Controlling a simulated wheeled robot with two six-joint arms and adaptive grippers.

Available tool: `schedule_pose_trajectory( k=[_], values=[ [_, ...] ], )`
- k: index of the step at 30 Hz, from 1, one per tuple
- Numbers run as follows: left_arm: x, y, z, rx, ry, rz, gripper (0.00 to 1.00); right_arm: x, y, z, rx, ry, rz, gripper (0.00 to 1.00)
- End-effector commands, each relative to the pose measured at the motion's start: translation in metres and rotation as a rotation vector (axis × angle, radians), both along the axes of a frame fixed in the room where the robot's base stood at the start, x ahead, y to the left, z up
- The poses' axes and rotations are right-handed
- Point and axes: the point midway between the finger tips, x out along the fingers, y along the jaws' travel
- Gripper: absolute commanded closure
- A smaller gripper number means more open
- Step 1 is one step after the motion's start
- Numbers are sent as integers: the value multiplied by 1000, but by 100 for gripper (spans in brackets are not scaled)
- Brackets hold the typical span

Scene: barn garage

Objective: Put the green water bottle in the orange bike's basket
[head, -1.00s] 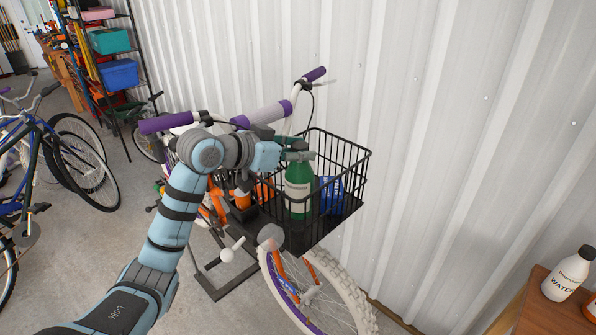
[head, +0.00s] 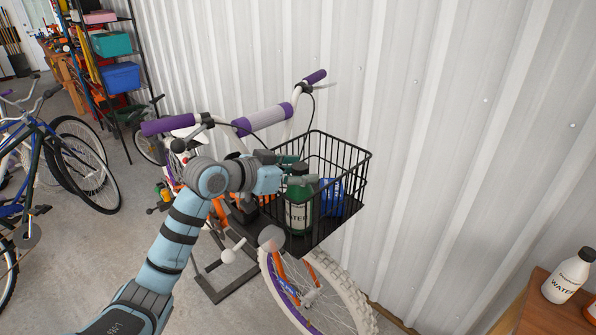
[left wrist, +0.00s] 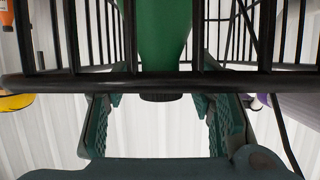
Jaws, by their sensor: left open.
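The green water bottle (head: 299,213) stands upright inside the black wire basket (head: 345,150) on the front of the orange bike (head: 282,272), at the basket's near left side. My left gripper (head: 301,172) is at the bottle's top, with its jaws open on either side of the cap. In the left wrist view the bottle (left wrist: 163,45) shows with its dark cap between the parted fingers (left wrist: 165,122). The basket's rim (left wrist: 210,82) crosses in front of the bottle there. My right gripper is not in view.
A blue item (head: 331,197) lies in the basket beside the bottle. The purple-gripped handlebar (head: 263,117) is behind my arm. A white water bottle (head: 567,276) stands on a wooden table (head: 555,315) at the right. A blue bike (head: 40,160) stands at the left.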

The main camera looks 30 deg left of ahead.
Motion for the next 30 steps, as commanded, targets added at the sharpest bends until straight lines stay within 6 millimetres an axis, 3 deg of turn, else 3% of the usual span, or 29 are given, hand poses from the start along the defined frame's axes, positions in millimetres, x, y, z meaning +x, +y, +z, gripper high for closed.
schedule_pose_trajectory(
  k=[7, 18, 24, 30],
  values=[
    [-14, 8, 7, 5, -3, 3, 50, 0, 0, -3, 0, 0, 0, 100],
    [-84, 40, 32, 10, -1, 4, 50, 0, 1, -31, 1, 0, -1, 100],
    [-99, 44, 40, 3, 1, 1, 50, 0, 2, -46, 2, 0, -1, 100],
    [-102, 43, 46, -2, 1, -1, 50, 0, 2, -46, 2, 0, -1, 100]
  ],
)
